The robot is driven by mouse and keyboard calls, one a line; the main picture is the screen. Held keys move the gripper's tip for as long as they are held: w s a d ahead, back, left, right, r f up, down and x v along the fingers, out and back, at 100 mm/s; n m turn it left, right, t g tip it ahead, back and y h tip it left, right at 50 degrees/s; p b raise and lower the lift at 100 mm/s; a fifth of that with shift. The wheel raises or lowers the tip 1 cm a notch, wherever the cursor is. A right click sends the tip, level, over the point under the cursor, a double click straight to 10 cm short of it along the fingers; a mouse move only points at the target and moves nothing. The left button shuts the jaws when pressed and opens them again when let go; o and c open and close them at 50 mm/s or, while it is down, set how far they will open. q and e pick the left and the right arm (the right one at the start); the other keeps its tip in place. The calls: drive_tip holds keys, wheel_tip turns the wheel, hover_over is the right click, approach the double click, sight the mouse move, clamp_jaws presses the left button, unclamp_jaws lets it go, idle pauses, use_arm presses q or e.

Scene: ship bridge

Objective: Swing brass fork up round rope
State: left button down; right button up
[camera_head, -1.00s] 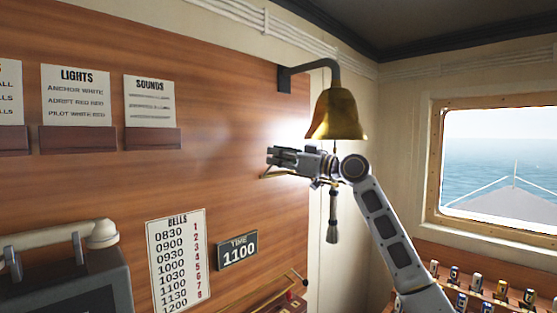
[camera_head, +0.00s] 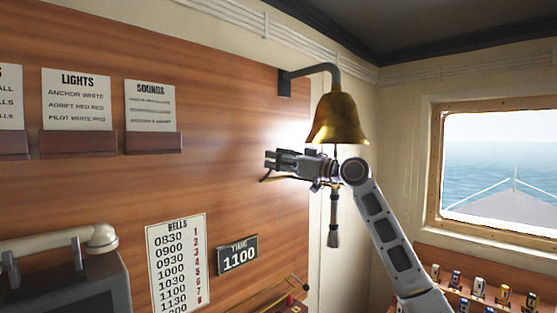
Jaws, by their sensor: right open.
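The brass bell (camera_head: 337,120) hangs from a dark bracket on the wood wall. Its rope (camera_head: 334,212) hangs below it and ends in a tassel; the upper part is partly hidden by my right gripper and wrist. My right gripper (camera_head: 271,160) is just below and left of the bell, pointing left, with open, empty jaws. A thin brass piece (camera_head: 266,178), which looks like the fork, shows just under the gripper and runs right toward the rope. I cannot tell whether it touches the gripper or encloses the rope. My left gripper is not in view.
A telephone (camera_head: 60,270) is at the lower left. A bells card (camera_head: 178,262) and a time plate (camera_head: 238,255) are on the wall. A brass rod (camera_head: 292,292) shows at the bottom, and a rack of small coloured items (camera_head: 480,287) is below the window.

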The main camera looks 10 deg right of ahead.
drive_tip(key=v, duration=1.2)
drive_tip(key=shift+d, duration=0.1)
idle(0.5)
